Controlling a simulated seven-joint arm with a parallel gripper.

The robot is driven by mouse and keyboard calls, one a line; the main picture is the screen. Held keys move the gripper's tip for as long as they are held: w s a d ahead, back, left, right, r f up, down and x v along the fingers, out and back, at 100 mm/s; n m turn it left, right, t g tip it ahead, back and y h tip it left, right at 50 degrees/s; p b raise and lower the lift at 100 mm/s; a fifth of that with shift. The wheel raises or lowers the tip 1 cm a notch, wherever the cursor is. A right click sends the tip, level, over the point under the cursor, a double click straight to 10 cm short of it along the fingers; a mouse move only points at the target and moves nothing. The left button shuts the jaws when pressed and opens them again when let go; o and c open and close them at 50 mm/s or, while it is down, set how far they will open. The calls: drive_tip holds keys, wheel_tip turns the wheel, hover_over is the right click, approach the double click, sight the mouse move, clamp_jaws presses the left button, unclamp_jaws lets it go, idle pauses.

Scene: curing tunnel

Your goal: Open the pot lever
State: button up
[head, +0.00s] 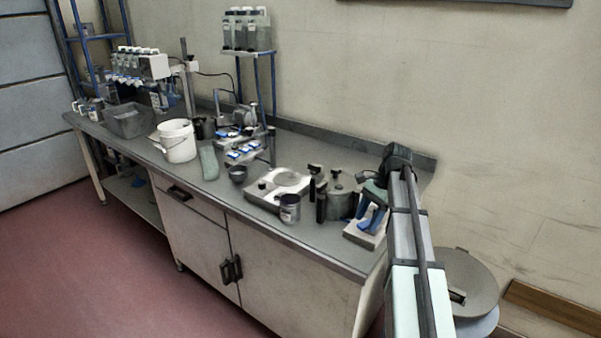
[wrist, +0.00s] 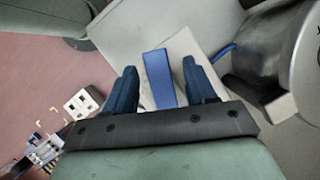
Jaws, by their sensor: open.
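A grey metal pot (head: 340,204) with dark clamps and handles stands at the right part of the bench. Its curved metal side (wrist: 290,55) shows at the right edge of the wrist view, with a grey block-like part (wrist: 285,106) low on it. My gripper (head: 370,222) is just right of the pot, pointing down above a pale base (head: 363,236). In the wrist view my gripper (wrist: 160,72) has its blue fingers apart. A flat blue strip (wrist: 158,78), perhaps a lever, lies between them over the pale base. I cannot tell contact.
A hotplate (head: 278,187) and a dark-topped can (head: 289,208) stand left of the pot. A white bucket (head: 177,141) and a grey bin (head: 130,121) are further left. The wall is close behind; the bench's right edge is near my gripper.

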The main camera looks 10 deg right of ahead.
drive_tip(key=m+t, duration=0.1)
drive_tip(key=m, duration=0.1)
drive_tip(key=w+m+t, duration=0.1)
drive_tip(key=m, duration=0.2)
drive_tip(key=shift+w+a, duration=0.1)
drive_tip(key=m, duration=0.2)
drive_tip(key=w+m+t, duration=0.1)
drive_tip(key=m+t, duration=0.1)
drive_tip(key=m, duration=0.1)
drive_tip(key=shift+w+d+m+h, duration=0.15)
drive_tip(key=shift+d+m+h, duration=0.15)
drive_tip(key=v, duration=1.4)
drive_tip(key=w+a+r+n+t+y, duration=0.2)
drive_tip(key=w+a+r+n+t, duration=0.15)
drive_tip(key=w+r+t, duration=0.5)
drive_tip(key=w+a+f+t+y, duration=0.1)
drive_tip(key=w+a+f+y, duration=0.25)
drive_tip(key=w+a, duration=0.55)
drive_tip(key=a+f+g+y, duration=0.1)
drive_tip(key=a+f, duration=0.2)
drive_tip(key=a, duration=0.5)
drive_tip(key=a+f+n+g+y, duration=0.1)
drive_tip(key=a+f, duration=0.2)
drive_tip(key=a, duration=0.4)
drive_tip(key=shift+a+f, duration=0.35)
drive_tip(key=shift+a, duration=0.05)
drive_tip(key=shift+w+n+g+y, duration=0.15)
drive_tip(key=shift+n+g+y, duration=0.1)
